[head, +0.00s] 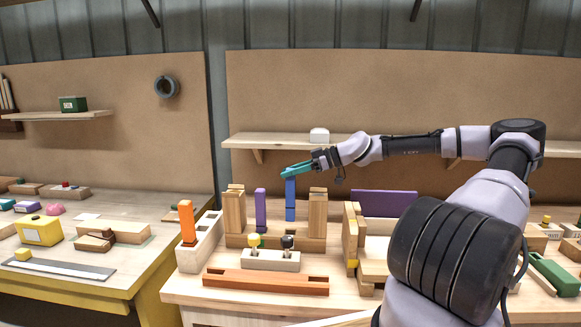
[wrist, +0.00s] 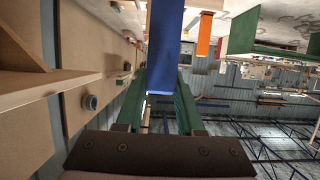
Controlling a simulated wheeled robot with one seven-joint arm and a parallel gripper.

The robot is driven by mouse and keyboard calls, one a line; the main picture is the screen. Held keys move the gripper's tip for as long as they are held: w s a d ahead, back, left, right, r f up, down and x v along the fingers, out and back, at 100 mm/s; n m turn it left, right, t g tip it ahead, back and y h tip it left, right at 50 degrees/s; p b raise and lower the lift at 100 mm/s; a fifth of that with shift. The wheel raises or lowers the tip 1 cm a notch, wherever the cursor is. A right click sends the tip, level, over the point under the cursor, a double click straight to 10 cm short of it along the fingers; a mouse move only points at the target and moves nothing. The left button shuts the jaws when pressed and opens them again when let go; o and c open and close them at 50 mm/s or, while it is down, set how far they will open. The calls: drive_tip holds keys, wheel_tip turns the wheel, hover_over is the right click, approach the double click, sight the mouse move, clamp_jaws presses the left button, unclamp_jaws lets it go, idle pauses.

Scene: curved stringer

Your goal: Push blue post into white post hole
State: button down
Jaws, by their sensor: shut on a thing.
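The blue post (head: 290,201) is upright between two wooden uprights, right of a purple post (head: 260,210). My gripper (head: 291,173) is shut on its upper end, with teal fingers coming from the right. In the wrist view the blue post (wrist: 167,45) lies between the green fingers of my gripper (wrist: 165,90). I cannot tell whether its lower end touches the wooden base (head: 240,241). A white block with openings (head: 204,252) stands at the left of the bench, with an orange post (head: 187,222) upright at it. The orange post also shows in the wrist view (wrist: 205,38).
A pale block (head: 270,262) with yellow and black pegs stands in front of the wooden base. A long orange-brown bar (head: 265,282) lies nearer. Wooden blocks (head: 353,240) and a purple board (head: 384,203) stand to the right. A shelf (head: 280,140) runs behind.

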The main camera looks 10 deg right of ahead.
sight(291, 192)
drive_tip(key=shift+f, duration=3.55)
drive_tip(key=shift+c, duration=2.2)
unclamp_jaws()
drive_tip(key=shift+f, duration=0.1)
drive_tip(key=v, duration=1)
drive_tip(key=shift+d, duration=0.1)
drive_tip(key=shift+s+d, duration=0.15)
drive_tip(key=shift+d, duration=0.1)
drive_tip(key=shift+s, duration=0.1)
